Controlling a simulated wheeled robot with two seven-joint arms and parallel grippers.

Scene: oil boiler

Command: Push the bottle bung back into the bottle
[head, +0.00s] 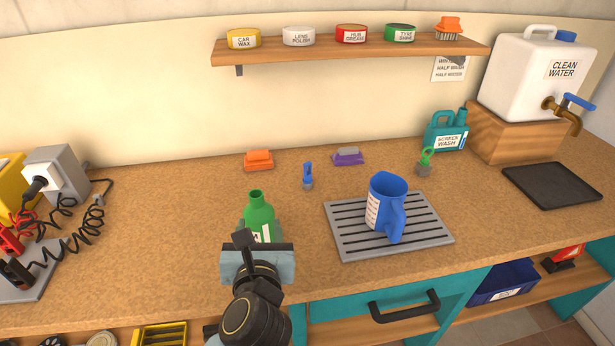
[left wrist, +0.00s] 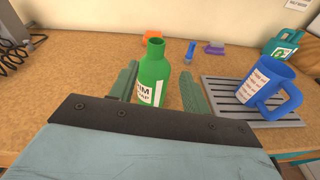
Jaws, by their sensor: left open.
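A green bottle (head: 259,214) with a white label stands upright on the bench, its mouth dark and seemingly open. My left gripper (head: 258,238) is at the near side of the bottle. In the left wrist view, its two green fingers (left wrist: 160,88) are spread, with the bottle (left wrist: 154,70) between or just beyond them; contact cannot be told. Two small bung-like pieces with grey bases stand farther back: a blue one (head: 308,177) and a green one (head: 425,161). Which one is the bottle's bung is unclear. My right gripper is not in view.
A blue jug (head: 385,207) stands on a grey slotted drip tray (head: 341,238) right of the bottle. An orange brush (head: 258,160) and a purple brush (head: 348,156) lie behind. Cables and a charger (head: 55,170) are at left.

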